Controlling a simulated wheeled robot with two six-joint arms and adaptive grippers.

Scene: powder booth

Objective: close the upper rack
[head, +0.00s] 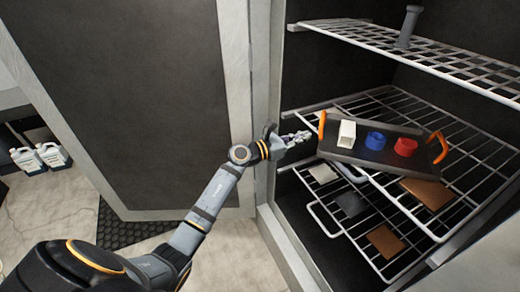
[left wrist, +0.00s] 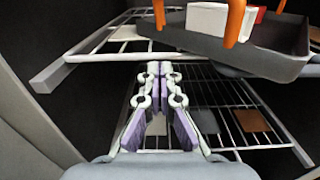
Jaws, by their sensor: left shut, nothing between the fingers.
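The racks are in a dark open cabinet. The upper pull-out wire rack (head: 476,160) bears a dark tray (head: 375,157) with orange handles; the tray holds a white block (head: 347,134), a blue ring (head: 376,140) and a red cup (head: 405,147). A lower wire rack (head: 370,222) sits beneath it. My left gripper (head: 301,137) is shut and empty, just left of the tray near the rack's front left side. In the left wrist view its fingertips (left wrist: 158,68) appear at the tray rack's front bar (left wrist: 110,57); I cannot tell whether they touch. My right gripper is out of view.
A fixed-looking top shelf (head: 425,52) with a grey cylinder (head: 407,27) is above. Flat tiles, including a brown one (head: 385,241), lie below the tray. A pale door frame (head: 262,90) stands left of the opening. Jugs (head: 40,158) stand at far left.

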